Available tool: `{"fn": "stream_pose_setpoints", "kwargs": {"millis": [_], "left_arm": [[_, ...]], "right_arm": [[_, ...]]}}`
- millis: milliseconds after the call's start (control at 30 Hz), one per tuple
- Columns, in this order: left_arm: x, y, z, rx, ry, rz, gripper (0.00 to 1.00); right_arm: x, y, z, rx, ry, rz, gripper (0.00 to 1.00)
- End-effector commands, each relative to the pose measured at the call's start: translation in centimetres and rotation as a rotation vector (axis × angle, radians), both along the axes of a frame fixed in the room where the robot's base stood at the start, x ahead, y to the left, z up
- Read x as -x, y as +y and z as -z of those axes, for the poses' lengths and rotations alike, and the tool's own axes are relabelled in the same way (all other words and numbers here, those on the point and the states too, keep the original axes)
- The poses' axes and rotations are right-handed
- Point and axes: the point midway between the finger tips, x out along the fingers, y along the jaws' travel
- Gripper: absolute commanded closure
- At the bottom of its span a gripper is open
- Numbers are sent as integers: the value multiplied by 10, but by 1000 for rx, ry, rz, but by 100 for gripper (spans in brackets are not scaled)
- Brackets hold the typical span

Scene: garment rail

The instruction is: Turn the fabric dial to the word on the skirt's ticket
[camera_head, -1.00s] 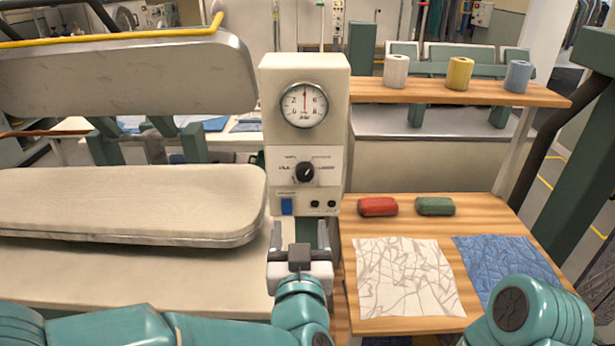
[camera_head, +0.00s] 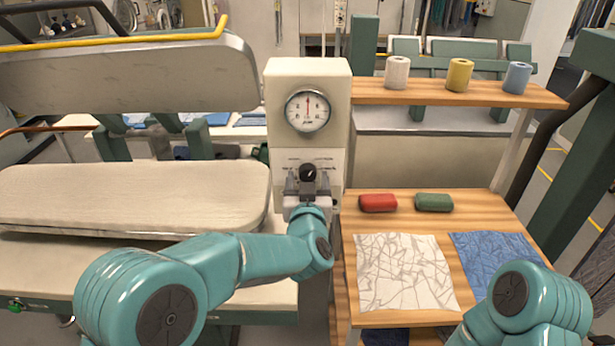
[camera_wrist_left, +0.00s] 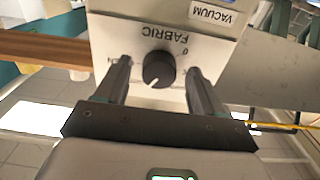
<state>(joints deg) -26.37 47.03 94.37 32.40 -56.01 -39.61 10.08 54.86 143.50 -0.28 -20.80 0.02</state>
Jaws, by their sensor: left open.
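The black fabric dial (camera_head: 308,172) sits on the front of the cream control box (camera_head: 284,88), below the round gauge. My left gripper (camera_head: 307,186) is open just in front of it. In the left wrist view, the dial (camera_wrist_left: 158,70) shows between the two spread fingers, with a gap on both sides. The word FABRIC shows upside down above it, and its white mark points down and slightly left. The words around the dial are partly hidden or too small to read. I see no skirt or ticket. My right gripper is out of view.
The press's pale padded board (camera_head: 130,195) lies left of the box. Three spools stand on the shelf (camera_head: 430,92).

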Motion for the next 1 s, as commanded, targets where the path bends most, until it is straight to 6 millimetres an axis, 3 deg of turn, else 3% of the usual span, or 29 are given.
{"fn": "stream_pose_setpoints", "kwargs": {"millis": [267,467,767,1000], "left_arm": [[-2,0,0,0,0,0,32],[-2,0,0,0,0,0,88],[-2,0,2,26,-1,1,87],[-2,-1,5,149,-3,1,87]], "right_arm": [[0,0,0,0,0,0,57],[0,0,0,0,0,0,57],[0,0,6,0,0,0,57],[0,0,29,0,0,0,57]]}}
